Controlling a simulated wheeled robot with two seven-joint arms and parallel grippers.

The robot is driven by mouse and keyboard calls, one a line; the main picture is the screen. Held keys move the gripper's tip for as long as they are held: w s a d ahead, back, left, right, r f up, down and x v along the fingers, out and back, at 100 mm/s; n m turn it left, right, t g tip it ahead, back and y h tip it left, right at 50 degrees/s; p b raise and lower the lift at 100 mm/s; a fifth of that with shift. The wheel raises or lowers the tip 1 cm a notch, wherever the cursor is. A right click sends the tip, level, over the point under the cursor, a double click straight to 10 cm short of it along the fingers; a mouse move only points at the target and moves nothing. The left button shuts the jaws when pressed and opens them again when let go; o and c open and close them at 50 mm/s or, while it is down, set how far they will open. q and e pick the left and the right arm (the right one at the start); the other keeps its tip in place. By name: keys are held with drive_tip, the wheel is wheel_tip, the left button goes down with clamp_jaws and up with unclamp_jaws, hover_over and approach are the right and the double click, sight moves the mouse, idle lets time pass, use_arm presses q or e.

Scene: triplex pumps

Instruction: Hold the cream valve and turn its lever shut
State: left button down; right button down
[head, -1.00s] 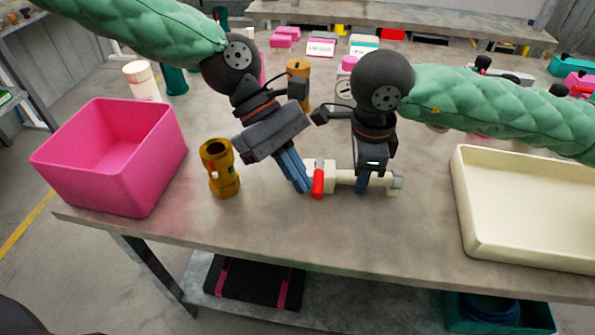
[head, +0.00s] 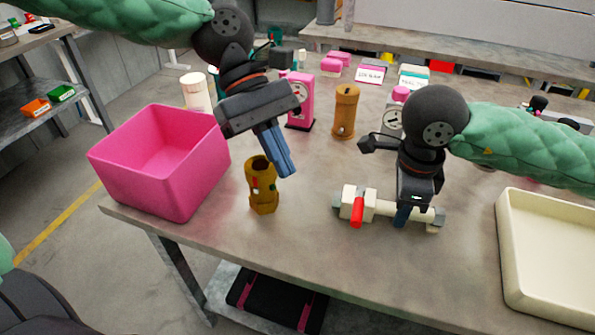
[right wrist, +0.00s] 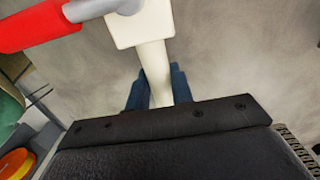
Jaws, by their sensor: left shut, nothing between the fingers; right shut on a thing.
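The cream valve (head: 384,208) lies on the grey table in the head view, with its red lever (head: 357,211) on its left part, pointing toward the table's front edge. My right gripper (head: 402,217) is shut on the valve's pipe, right of the lever. In the right wrist view the blue fingers (right wrist: 153,90) sit on both sides of the cream pipe (right wrist: 152,62), and the red lever (right wrist: 40,28) shows at upper left. My left gripper (head: 284,168) is shut and empty, above the table, apart from the valve and to its left.
A brass-coloured fitting (head: 262,190) stands just below and left of my left gripper. A pink bin (head: 180,190) is at the left and a cream tray (head: 515,265) at the right. A brown cylinder (head: 345,112) and a pink device (head: 300,98) stand behind.

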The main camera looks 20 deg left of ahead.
idle(0.4)
drive_tip(key=c, duration=1.1)
unclamp_jaws()
drive_tip(key=shift+c, duration=0.2)
drive_tip(key=shift+r, duration=0.15)
